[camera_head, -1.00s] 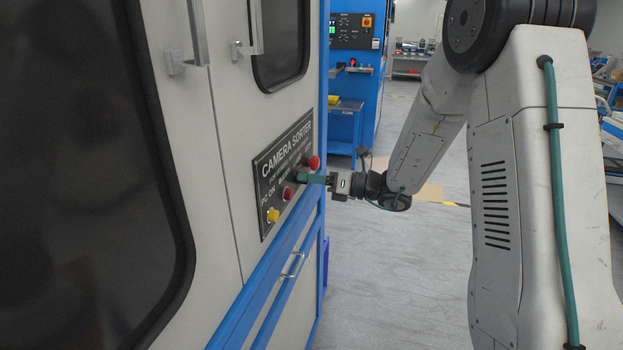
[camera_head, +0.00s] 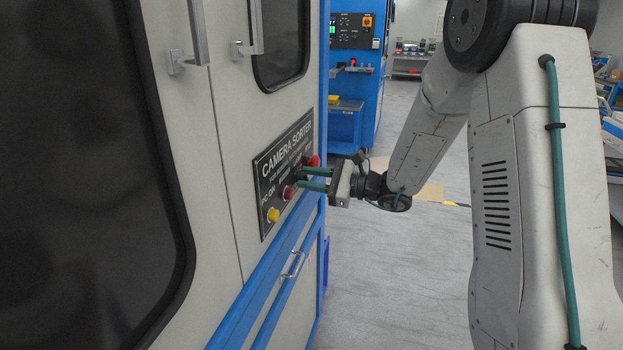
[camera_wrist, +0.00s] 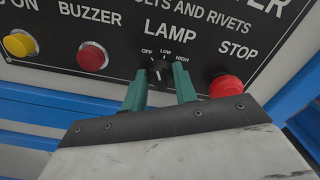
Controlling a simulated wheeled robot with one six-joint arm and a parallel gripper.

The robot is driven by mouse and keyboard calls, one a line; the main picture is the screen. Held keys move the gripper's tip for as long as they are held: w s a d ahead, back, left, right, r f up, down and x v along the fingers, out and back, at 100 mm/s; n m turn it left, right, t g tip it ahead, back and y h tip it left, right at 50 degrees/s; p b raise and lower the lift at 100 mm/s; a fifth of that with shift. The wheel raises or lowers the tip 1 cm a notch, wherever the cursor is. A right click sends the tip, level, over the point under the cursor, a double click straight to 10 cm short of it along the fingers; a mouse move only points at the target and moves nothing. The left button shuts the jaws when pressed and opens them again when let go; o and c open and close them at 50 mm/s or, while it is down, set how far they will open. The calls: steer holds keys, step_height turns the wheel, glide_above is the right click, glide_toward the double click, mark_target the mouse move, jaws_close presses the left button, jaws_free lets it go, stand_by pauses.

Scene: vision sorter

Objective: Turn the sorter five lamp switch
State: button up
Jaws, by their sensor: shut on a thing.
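The lamp switch (camera_wrist: 160,73) is a small black knob on the black control panel (camera_head: 266,190) of the camera sorter. The knob's exact pointing is hard to tell. My gripper (camera_wrist: 160,82) has its two green fingers on either side of the knob, with the tips against it. In the head view my gripper (camera_head: 304,177) reaches the panel from the right, and its fingers hide most of the knob.
The red stop button (camera_wrist: 226,86) sits close to the right finger. The red buzzer button (camera_wrist: 92,56) and the yellow button (camera_wrist: 20,43) are to the left. A blue rail (camera_head: 262,268) runs below the panel. Open floor (camera_head: 400,270) lies right of the cabinet.

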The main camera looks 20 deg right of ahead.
steer(key=shift+n, duration=2)
steer(key=o, duration=0.9)
steer(key=shift+o, duration=0.2)
steer(key=v, duration=0.8)
steer(key=shift+a+f, duration=0.1)
